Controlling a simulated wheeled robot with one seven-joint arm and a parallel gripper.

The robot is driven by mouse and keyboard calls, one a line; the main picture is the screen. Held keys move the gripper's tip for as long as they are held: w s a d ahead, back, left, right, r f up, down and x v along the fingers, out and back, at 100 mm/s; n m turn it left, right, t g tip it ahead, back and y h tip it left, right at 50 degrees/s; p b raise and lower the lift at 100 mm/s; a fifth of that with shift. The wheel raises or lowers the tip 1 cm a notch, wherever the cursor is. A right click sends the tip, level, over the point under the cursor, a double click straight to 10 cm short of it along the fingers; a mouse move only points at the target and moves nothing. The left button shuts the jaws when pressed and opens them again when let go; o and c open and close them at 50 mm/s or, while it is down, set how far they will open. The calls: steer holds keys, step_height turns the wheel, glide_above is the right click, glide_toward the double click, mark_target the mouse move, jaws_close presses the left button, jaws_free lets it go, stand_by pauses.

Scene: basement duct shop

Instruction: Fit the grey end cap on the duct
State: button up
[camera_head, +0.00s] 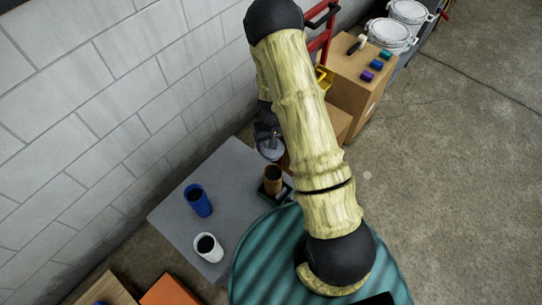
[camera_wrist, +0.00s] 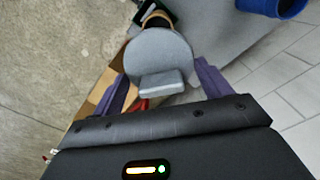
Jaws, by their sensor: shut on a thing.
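The grey end cap (camera_wrist: 158,50) is a round disc with a block-like grip (camera_wrist: 161,83) on its face. My gripper (camera_wrist: 162,82) is shut on it, with a purple finger on either side. In the head view the cap (camera_head: 271,150) hangs below my gripper (camera_head: 266,135), over the back edge of the grey table. A brown, open-topped duct piece (camera_head: 272,180) stands upright on a dark green base, nearer than the cap. In the wrist view the cap partly hides this brown piece (camera_wrist: 157,17). I cannot tell the gap between them.
A blue cup-like tube (camera_head: 199,202) and a white one (camera_head: 208,246) stand on the grey table (camera_head: 165,213). A block wall (camera_head: 110,110) rises on the left. A cardboard box (camera_head: 350,85) with small coloured blocks stands behind. Open floor (camera_head: 455,160) lies right.

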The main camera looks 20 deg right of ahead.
steer(key=shift+s+d+f, duration=0.1)
steer(key=shift+s, duration=0.1)
steer(key=shift+d+f+b, duration=0.1)
steer(key=shift+f+b, duration=0.25)
steer(key=shift+b, duration=0.25)
step_height(320, 180, down, 10)
steer(key=n+b, duration=0.2)
steer(key=b, duration=1.5)
steer(key=shift+w+n, duration=0.3)
steer(key=shift+f, duration=0.1)
